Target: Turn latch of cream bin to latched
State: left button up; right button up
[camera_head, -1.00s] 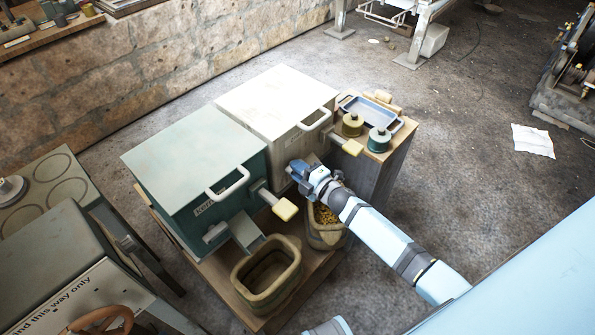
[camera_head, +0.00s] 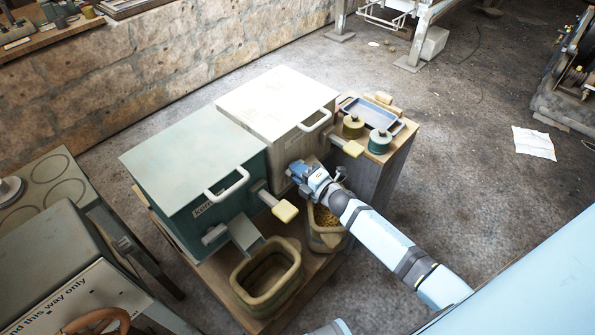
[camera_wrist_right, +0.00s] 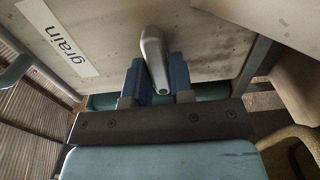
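The cream bin (camera_head: 280,103) stands on the wooden stand beside the green bin. Its front shows in the right wrist view with a "grain" label (camera_wrist_right: 68,47). The latch (camera_wrist_right: 154,55) is a grey lever on that front, hanging down and slightly tilted, its lower end toward the right. My right gripper (camera_head: 297,170) is at the cream bin's front. In the wrist view its blue fingers (camera_wrist_right: 160,78) stand close on both sides of the lever, with hardly any gap. The head view hides the latch behind the gripper. My left gripper is not in view.
The green bin (camera_head: 190,165) has a pale-yellow-ended handle (camera_head: 285,211) sticking out near my right gripper. Below are an empty tub (camera_head: 268,275) and a tub of grain (camera_head: 327,238). Two small canisters (camera_head: 380,141) and a blue tray (camera_head: 372,112) stand to the right.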

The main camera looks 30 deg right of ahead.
jog(key=o, duration=0.3)
jog(key=v, duration=1.4)
jog(key=shift+p, duration=0.4)
